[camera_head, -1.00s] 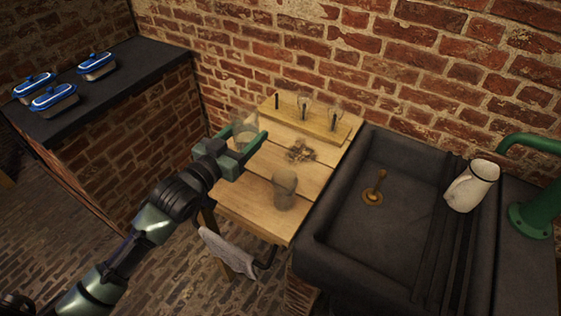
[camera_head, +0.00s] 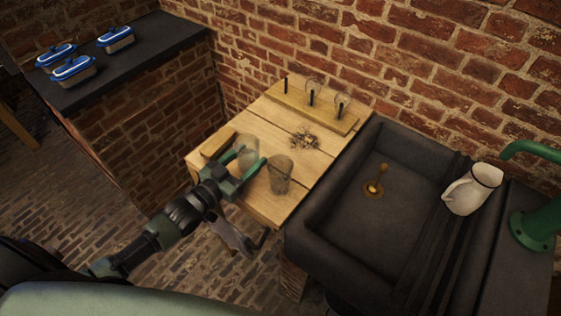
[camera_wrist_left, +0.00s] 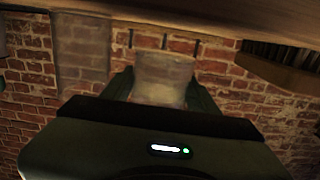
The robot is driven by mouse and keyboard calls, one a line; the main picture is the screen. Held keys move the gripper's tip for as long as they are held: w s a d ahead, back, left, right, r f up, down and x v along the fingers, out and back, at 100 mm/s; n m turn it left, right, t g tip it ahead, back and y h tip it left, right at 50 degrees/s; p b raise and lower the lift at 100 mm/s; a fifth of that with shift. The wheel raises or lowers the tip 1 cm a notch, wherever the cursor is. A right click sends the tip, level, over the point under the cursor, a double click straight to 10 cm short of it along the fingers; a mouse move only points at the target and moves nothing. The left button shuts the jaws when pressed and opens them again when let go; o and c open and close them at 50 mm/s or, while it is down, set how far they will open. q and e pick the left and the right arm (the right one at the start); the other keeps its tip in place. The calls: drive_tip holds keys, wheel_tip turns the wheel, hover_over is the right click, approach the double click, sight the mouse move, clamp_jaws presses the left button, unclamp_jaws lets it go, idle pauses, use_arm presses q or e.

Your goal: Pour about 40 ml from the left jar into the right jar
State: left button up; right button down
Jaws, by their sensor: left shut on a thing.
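The left jar (camera_head: 247,148) is clear glass and is held between the fingers of my left gripper (camera_head: 246,160), at the left of the wooden table. It also fills the space between the fingers in the left wrist view (camera_wrist_left: 164,80), cloudy and see-through. Its liquid level cannot be made out. The right jar (camera_head: 281,176) is a greyish see-through glass standing upright on the table, just right of the gripper's right fingertip. The held jar looks close to upright and a small gap separates the jars. My right gripper is not in view.
The wooden table (camera_head: 262,206) has a small wooden block (camera_head: 218,143), a brown twiggy patch (camera_head: 304,139) and a peg rack (camera_head: 316,108) with two glasses. Right of it are a dark sink (camera_head: 400,215), a white pitcher (camera_head: 472,190) and a green tap (camera_head: 535,215). A cloth hangs in front.

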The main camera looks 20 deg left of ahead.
sight(258, 148)
use_arm(q)
drive_tip(key=shift+m, duration=0.8)
drive_tip(key=r+p, duration=0.1)
drive_tip(key=r, duration=0.1)
drive_tip(key=r+p, duration=0.4)
drive_tip(key=r, duration=0.1)
drive_tip(key=shift+s+d, duration=0.1)
drive_tip(key=shift+d, duration=0.3)
drive_tip(key=shift+d+m+y, duration=0.35)
drive_tip(key=shift+m+y, duration=0.05)
drive_tip(key=shift+m, duration=0.4)
drive_tip(key=m, duration=0.2)
drive_tip(key=d+r+m+y, duration=0.1)
drive_tip(key=m, duration=0.1)
drive_tip(key=d+r+m, duration=0.1)
drive_tip(key=m, duration=0.1)
drive_tip(key=shift+s+g+y, duration=0.2)
drive_tip(key=shift+g+y, duration=0.1)
drive_tip(key=shift+g, duration=0.1)
drive_tip(key=shift+f+m+b, duration=0.1)
drive_tip(key=shift+m+b, duration=0.5)
drive_tip(key=shift+m, duration=0.2)
drive_tip(key=shift+a, duration=0.35)
